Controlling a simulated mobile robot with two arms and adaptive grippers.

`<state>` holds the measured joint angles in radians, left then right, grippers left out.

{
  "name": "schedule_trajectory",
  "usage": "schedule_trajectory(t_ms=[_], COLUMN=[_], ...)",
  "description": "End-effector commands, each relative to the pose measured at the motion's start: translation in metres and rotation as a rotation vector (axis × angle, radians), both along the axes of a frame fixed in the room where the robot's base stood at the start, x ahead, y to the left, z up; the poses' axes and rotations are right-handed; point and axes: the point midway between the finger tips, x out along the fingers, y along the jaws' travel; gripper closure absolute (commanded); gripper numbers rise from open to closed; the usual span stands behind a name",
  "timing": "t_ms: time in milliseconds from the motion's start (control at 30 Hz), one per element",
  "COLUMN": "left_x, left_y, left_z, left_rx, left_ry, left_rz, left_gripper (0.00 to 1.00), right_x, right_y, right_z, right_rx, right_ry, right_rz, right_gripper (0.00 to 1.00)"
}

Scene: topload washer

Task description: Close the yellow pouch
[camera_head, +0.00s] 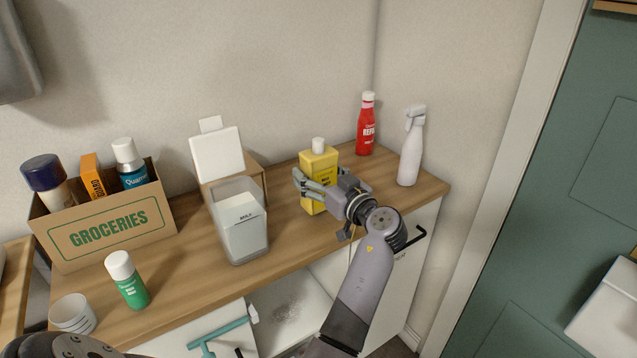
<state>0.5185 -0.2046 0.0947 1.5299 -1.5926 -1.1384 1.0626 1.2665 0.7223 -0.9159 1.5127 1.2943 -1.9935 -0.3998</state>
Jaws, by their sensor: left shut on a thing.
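The yellow pouch (322,160) stands upright on the wooden counter near the back wall, with printed text on its front. A white cap (318,145) sits at its top; I cannot tell how tightly it is seated. My left gripper (316,189) is shut on the pouch's body, its fingers across the front below the cap. The fingers and wrist hide part of the pouch's lower front and right side. My right gripper is not in view.
A red bottle (366,130) and a white spray bottle (410,150) stand right of the pouch. Left are a milk container (241,228), a groceries box (108,228), a green bottle (128,282) and a white cup (73,314). Some counter is bare between the milk and pouch.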

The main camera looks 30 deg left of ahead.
Motion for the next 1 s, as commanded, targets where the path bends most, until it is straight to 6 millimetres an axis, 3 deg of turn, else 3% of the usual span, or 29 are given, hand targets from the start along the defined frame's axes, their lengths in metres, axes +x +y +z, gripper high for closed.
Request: schedule_trajectory(t_ms=[500, 700, 1000], left_x=[0.0, 0.0, 0.0], left_y=[0.0, 0.0, 0.0], left_z=[0.131, 0.162, 0.177], left_rx=[0.004, 0.003, 0.004], left_ry=[-0.012, -0.008, -0.006], left_rz=[-0.001, 0.0, -0.001], left_gripper=[0.91, 0.91, 0.91], right_x=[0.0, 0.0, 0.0], right_y=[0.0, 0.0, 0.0], right_z=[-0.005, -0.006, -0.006], right_rx=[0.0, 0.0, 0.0], right_ry=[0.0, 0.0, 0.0], right_rz=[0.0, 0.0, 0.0], right_gripper=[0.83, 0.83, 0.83])
